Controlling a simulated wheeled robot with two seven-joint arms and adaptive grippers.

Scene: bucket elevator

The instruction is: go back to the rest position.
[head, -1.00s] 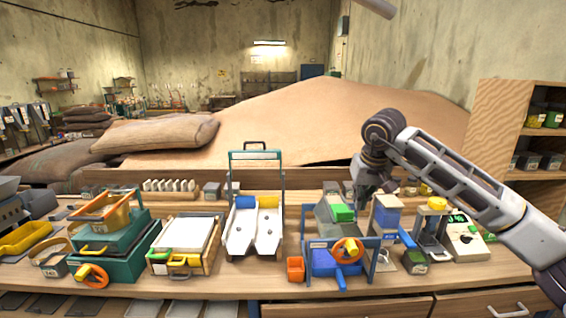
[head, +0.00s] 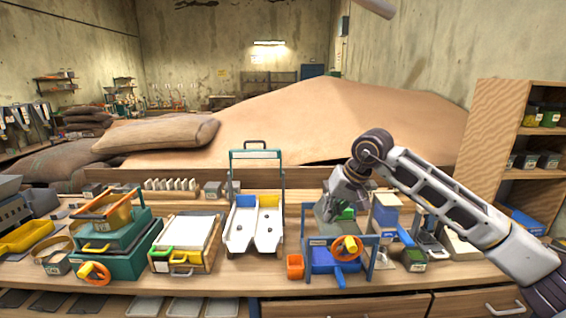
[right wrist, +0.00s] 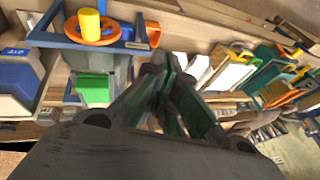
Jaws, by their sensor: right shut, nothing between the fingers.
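My right gripper (head: 333,208) is shut and empty. It hangs over the blue-framed machine (head: 369,262), near the machine's green part (head: 346,213), which it partly hides. In the right wrist view the closed fingers (right wrist: 160,68) show with nothing between them. The machine's orange wheel with a yellow knob (right wrist: 89,24) and its green part (right wrist: 95,87) are beside the fingers there. I cannot tell whether the gripper touches the machine. My left gripper is out of the head view.
A two-channel white chute (head: 240,238) stands left of the machine, with a small orange bin (head: 295,267) between them. A blue-and-white box (head: 386,214) stands close on the right, below my forearm. A wooden shelf (head: 497,135) is at far right.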

